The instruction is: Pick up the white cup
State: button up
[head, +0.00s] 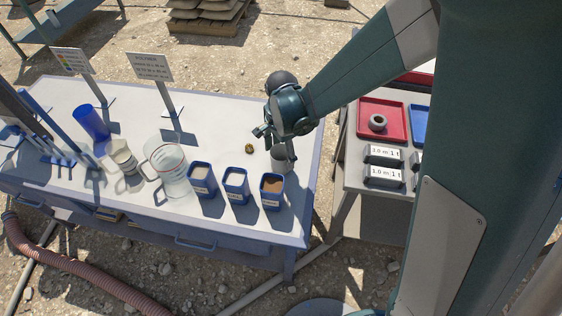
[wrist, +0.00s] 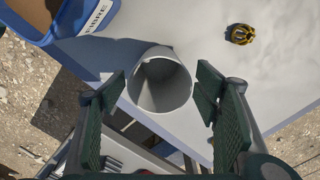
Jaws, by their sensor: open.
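The white cup (wrist: 160,82) shows in the wrist view as a round open-topped vessel, upright and empty, near the table's edge. In the head view the cup (head: 282,158) looks grey in shade, just below my gripper and partly hidden by it. My gripper (wrist: 160,95) is open, with one finger on each side of the cup in the picture and gaps between fingers and cup. In the head view my gripper (head: 277,140) hangs over the right end of the table. Whether the fingertips are down at the cup's height is unclear.
A blue fibre container (head: 271,191) stands close to the cup, beside other blue containers (head: 235,185) and a clear measuring jug (head: 169,168). A small yellow-black object (wrist: 240,34) lies nearby. A side table to the right holds a red tray (head: 393,138) and labelled blocks (head: 384,175).

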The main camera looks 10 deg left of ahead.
jog(key=shift+f, duration=0.15)
jog(key=shift+s+f+b, duration=0.1)
jog(key=shift+f+b, duration=0.35)
jog(key=shift+f, duration=2.1)
jog(key=c, duration=1)
